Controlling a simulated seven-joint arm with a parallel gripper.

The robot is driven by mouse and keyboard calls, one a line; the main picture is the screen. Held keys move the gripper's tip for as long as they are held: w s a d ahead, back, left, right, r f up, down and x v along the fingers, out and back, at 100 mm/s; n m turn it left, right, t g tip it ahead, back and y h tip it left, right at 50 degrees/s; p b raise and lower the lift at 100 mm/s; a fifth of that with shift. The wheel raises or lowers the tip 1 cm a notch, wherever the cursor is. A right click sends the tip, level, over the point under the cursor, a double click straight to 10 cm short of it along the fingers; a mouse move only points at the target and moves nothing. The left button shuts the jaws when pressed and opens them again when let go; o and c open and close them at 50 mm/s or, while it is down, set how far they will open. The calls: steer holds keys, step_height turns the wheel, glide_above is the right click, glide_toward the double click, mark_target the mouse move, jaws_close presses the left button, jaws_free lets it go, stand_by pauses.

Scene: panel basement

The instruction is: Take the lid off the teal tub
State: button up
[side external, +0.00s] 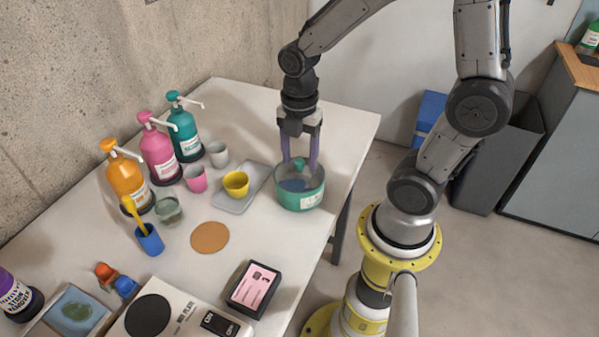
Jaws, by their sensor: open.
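The teal tub (290,201) stands near the right edge of the white table, with a pale label on its front. A lid (288,183) that looks see-through appears to be on its top, with a teal knob (299,165) in the middle. My gripper (299,164) points down over the tub, with its purple fingers apart on the left and right of the knob. The fingertips are down near lid height. I cannot tell whether either finger touches the knob.
A grey tray (232,202) with a yellow cup (236,184) lies just left of the tub. Orange, pink and teal pump bottles (185,135) stand by the wall. A brown disc (209,238) lies in front. The table (345,135) is clear behind and right of the tub.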

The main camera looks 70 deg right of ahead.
steer(key=shift+f, duration=0.7)
jaws_close()
